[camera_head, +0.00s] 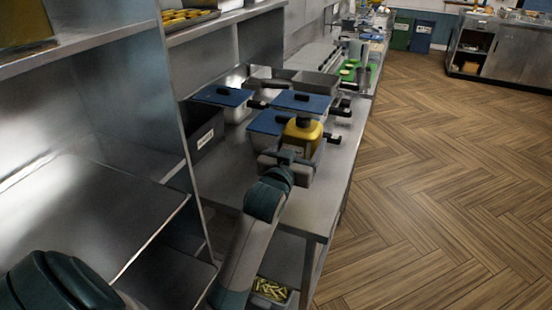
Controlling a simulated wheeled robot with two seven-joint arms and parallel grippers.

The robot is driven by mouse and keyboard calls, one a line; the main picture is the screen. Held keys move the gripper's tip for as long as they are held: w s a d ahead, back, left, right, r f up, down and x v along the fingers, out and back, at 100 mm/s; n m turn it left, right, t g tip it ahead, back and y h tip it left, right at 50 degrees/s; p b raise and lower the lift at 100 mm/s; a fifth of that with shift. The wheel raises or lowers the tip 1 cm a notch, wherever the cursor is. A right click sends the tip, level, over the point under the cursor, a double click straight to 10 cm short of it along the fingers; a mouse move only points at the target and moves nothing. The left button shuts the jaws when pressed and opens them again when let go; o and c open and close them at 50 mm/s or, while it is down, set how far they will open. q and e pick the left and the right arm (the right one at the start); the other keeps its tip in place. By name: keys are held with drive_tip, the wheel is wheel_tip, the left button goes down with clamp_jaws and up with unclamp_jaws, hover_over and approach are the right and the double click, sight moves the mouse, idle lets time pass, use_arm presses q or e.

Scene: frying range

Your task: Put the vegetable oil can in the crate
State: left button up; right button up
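The vegetable oil can (302,133), yellow with a dark cap, is upright at the steel counter's front part. My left arm comes in from the lower left, and its gripper (287,159) is right in front of the can's lower part. The fingertips and the can's base are hidden, so I cannot tell whether the fingers are closed on it. My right gripper is not in view. A dark box with a white label (205,141) stands left of the can; I cannot tell whether it is the crate.
Blue-lidded containers (222,96) with dark handles crowd the counter behind the can. Steel shelving (110,90) stands close on the left. A tub of yellow-green pieces (270,289) sits below the counter. The wooden floor (450,170) to the right is clear.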

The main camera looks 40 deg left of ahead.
use_arm(q)
drive_tip(key=s+a+f, duration=0.1)
drive_tip(key=a+f, duration=0.1)
drive_tip(key=f, duration=0.1)
drive_tip(key=s+a+f+p, duration=0.1)
drive_tip(key=a+f, duration=0.2)
drive_tip(key=s+a+f+p, duration=0.1)
drive_tip(key=a+f, duration=0.2)
drive_tip(key=shift+a+f, duration=0.1)
drive_tip(key=shift+a, duration=0.05)
drive_tip(key=shift+f, duration=0.1)
drive_tip(key=o, duration=1.3)
drive_tip(key=shift+o, duration=0.2)
drive_tip(key=shift+s, duration=0.3)
drive_tip(key=p+v, duration=0.2)
drive_tip(key=v, duration=0.2)
drive_tip(key=p+v, duration=0.1)
drive_tip(key=v, duration=0.5)
drive_tip(key=shift+s+p, duration=0.1)
drive_tip(key=shift+p, duration=0.3)
drive_tip(key=shift+s, duration=0.6)
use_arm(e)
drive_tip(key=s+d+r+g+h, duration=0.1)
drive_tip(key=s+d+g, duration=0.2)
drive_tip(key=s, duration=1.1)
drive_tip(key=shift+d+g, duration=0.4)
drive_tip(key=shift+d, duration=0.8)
